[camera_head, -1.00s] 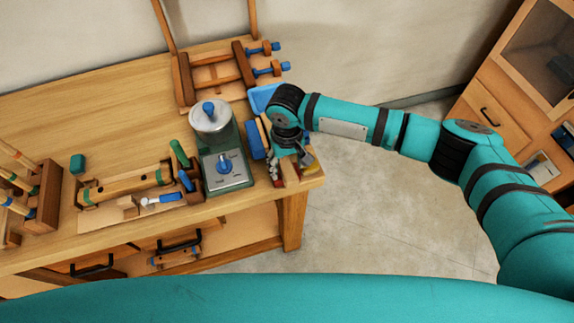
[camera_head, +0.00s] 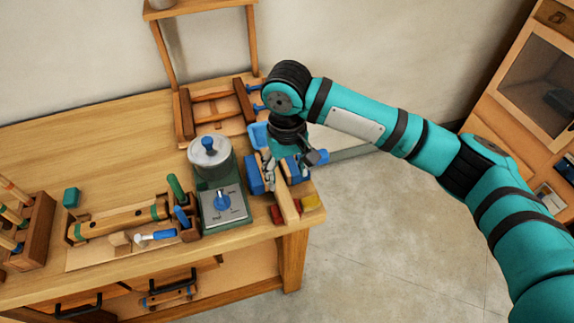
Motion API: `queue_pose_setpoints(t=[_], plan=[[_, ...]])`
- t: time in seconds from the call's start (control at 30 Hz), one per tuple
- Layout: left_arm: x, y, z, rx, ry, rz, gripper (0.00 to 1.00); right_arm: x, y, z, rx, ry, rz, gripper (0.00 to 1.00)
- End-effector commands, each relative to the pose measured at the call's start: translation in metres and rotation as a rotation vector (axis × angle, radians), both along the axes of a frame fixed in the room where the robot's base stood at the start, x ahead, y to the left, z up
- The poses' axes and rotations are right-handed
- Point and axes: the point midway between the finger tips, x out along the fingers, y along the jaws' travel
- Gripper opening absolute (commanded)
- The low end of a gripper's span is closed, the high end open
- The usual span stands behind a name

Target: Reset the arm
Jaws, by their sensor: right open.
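My right arm, teal with black joints, reaches in from the right to the workbench's right end. My right gripper (camera_head: 284,170) points down over that corner, above the bench top, with its jaws open. The fingers are small and partly hidden by the wrist and the blue parts around them. I see nothing clearly held. My left gripper is not in view.
On the wooden bench (camera_head: 95,145) stand a green grinder-like device (camera_head: 222,205), a blue-handled clamp frame (camera_head: 212,112), a blue tray (camera_head: 257,134) and a wooden tool rack (camera_head: 38,225). A cabinet (camera_head: 540,100) stands at right. The floor between is clear.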

Motion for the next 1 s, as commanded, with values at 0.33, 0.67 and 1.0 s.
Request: queue_pose_setpoints(t=[0.33,0.67,1.0], plan=[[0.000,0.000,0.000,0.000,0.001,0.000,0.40,-0.010,0.007,-0.010,0.035,0.007,0.032,0.58],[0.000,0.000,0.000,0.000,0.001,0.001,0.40,-0.076,0.043,-0.058,0.387,-0.065,0.169,0.58],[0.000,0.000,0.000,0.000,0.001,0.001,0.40,-0.122,-0.046,-0.106,0.422,-0.262,-0.012,0.58]])
